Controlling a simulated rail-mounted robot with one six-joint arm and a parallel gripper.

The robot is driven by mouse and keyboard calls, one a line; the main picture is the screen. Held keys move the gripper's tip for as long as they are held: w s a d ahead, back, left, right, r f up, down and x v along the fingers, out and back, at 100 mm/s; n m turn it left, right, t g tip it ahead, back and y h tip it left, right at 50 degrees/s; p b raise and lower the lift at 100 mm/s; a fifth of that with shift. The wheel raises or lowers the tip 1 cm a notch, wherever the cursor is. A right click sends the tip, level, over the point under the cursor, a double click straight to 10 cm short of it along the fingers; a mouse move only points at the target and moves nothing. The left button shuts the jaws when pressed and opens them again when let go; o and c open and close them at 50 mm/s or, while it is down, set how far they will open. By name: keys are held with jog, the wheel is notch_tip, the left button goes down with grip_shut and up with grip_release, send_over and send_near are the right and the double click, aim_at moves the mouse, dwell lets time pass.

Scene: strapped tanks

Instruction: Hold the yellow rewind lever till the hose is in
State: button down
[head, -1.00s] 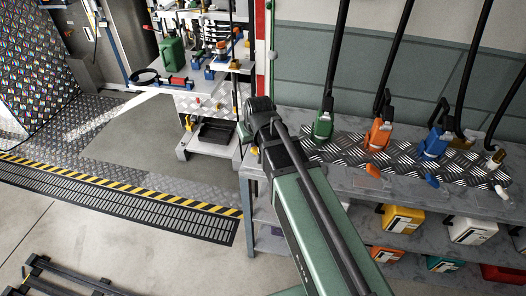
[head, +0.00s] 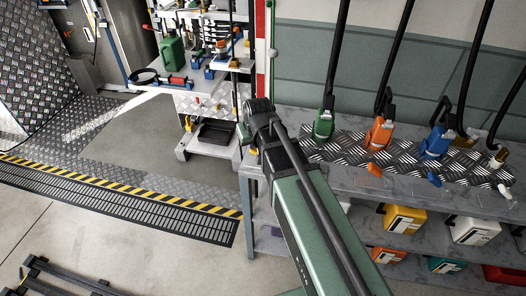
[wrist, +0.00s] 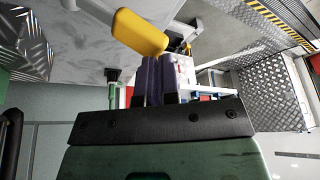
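The yellow lever (wrist: 140,32) is a rounded handle on a pale grey arm, at the upper middle of the wrist view. My gripper (wrist: 159,70) has two purple-padded fingers, close together with only a thin dark line between them. Their tips reach the lower edge of the lever, which overlaps them in the picture; I cannot tell whether they touch. Nothing shows gripped between the pads. In the head view my arm hides the fingers, and I cannot make out the lever. I cannot tell which hose is the one being wound in.
Green (head: 323,124), orange (head: 380,132) and blue (head: 436,142) nozzles stand on a checker-plate bench under black hoses. Several canisters fill the shelf below. A workbench with a green can (head: 172,54) stands at the back left. The floor left of my arm is mostly open.

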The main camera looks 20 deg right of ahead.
jog(key=shift+f+b, duration=1.6)
jog(key=shift+f, duration=0.1)
jog(key=shift+r, duration=0.15)
jog(key=r+p, duration=0.6)
jog(key=s+r+p, duration=0.1)
jog(key=r+p, duration=0.2)
jog(key=p, duration=0.1)
jog(key=shift+r, duration=0.4)
jog(key=shift+d+f, duration=0.1)
jog(key=s+f+m+g, duration=0.1)
jog(key=s+g, duration=0.3)
jog(key=s, duration=1)
